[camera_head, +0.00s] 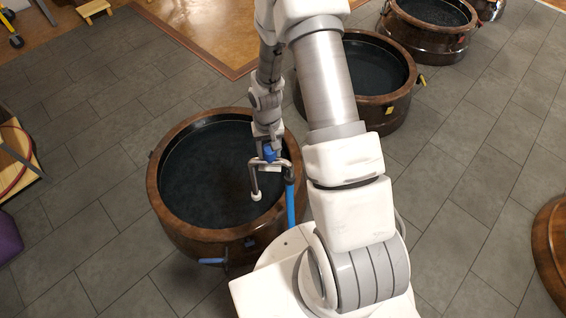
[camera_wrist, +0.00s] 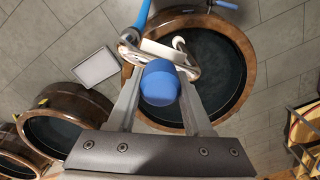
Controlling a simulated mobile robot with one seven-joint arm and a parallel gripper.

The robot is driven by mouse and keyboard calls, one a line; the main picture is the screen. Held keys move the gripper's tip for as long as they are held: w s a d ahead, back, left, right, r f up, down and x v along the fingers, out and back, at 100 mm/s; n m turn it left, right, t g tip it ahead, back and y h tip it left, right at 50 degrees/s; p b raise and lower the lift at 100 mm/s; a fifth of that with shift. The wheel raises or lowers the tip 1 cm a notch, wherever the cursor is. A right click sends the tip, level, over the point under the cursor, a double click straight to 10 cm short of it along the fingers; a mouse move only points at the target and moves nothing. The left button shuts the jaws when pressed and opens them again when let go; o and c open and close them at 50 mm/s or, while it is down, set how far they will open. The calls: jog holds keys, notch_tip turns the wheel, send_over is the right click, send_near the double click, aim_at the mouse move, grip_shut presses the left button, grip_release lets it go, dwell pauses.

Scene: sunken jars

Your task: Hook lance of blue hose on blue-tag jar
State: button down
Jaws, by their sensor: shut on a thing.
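The blue-tag jar (camera_head: 165,215) is a round brown sunken vat of dark liquid, with a blue tag (camera_head: 250,243) and a blue peg (camera_head: 212,261) on its near side. My gripper (camera_head: 268,152) is over the jar's right part, shut on the lance's blue grip (camera_wrist: 160,83). The lance (camera_head: 254,180) is a bent metal tube; one leg hangs down with a pale tip over the liquid. The blue hose (camera_head: 290,205) hangs from its other end, near the right rim. I cannot tell whether the lance touches the rim. The jar also shows in the wrist view (camera_wrist: 247,50).
A yellow-tag jar (camera_head: 405,118) stands behind my arm, with more jars (camera_head: 395,35) beyond it. A wooden stand with a red hose (camera_head: 20,160) is at the left edge. Another brown rim (camera_head: 550,245) is at the right edge.

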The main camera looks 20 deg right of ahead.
jog(key=w+d+f+m+b, duration=0.4)
jog(key=d+f+b, duration=0.2)
jog(key=f+b, duration=0.65)
jog(key=shift+w+d+f+b, duration=0.1)
jog(key=shift+f+b, duration=4.3)
jog(key=shift+f, duration=2.4)
jog(key=shift+w+d+f+b, duration=0.1)
jog(key=shift+f+b, duration=4.25)
jog(key=shift+f, duration=2.45)
jog(key=shift+f, duration=0.5)
jog(key=shift+f, duration=0.3)
grip_release()
jog(key=shift+s, duration=0.1)
notch_tip(320, 180, up, 12)
jog(key=p, duration=0.7)
jog(key=shift+f+p, duration=0.25)
jog(key=shift+p, duration=0.05)
